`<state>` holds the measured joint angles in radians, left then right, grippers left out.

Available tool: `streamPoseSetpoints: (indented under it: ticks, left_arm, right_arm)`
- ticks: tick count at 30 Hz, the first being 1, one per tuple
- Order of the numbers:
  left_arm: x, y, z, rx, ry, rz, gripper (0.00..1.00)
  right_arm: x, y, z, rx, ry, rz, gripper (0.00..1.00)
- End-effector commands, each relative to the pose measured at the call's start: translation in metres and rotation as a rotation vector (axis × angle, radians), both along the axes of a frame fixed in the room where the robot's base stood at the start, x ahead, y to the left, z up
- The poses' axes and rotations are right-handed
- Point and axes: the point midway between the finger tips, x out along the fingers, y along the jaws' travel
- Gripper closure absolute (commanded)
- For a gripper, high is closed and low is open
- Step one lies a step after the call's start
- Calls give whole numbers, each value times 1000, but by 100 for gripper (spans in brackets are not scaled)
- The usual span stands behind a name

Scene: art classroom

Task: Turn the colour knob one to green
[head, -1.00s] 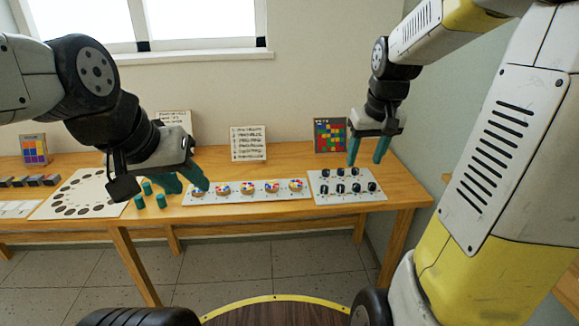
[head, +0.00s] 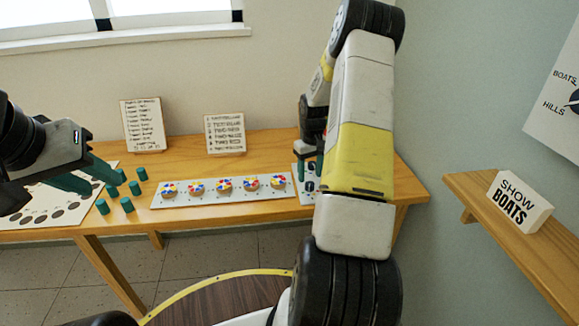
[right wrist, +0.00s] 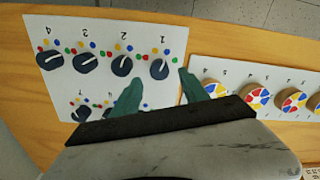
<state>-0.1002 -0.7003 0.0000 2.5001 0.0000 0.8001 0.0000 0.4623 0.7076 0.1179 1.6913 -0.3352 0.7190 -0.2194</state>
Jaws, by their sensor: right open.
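The white knob panel (right wrist: 101,20) has numbered black knobs with small coloured dots around them; it appears upside down in the right wrist view. Knob one (right wrist: 159,69) is at the right end of its row, with a pale pointer line. I cannot tell for certain which dot it points to. My right gripper (right wrist: 160,90) is open, its green fingers apart near knob one, one on either side; contact is not clear. In the head view my right gripper (head: 308,164) is over the panel (head: 305,196), largely hidden by my arm. My left gripper (head: 88,178) is open, near green cylinders.
A white strip with several colour wheels (head: 224,199) lies beside the panel. Several green cylinders (head: 102,206) stand near my left gripper. Text cards (head: 224,133) stand at the table's back. A shelf with a "SHOW BOATS" block (head: 519,201) is at the right.

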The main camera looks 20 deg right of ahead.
Motion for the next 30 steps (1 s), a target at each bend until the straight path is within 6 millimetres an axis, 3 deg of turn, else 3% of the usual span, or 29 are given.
streamPoseSetpoints:
  ticks: [6,17,25,30]
  left_arm:
    - [0,0,0,0,0,0,64]
    - [0,0,0,0,0,0,64]
    - [0,0,0,0,0,0,64]
    - [0,0,0,0,0,0,64]
  right_arm:
    - [-1,0,-29,1,2,0,48]
    - [0,0,-35,-1,-1,0,48]
    - [0,0,-35,-1,-1,0,99]
    - [0,0,-34,-1,-1,-3,100]
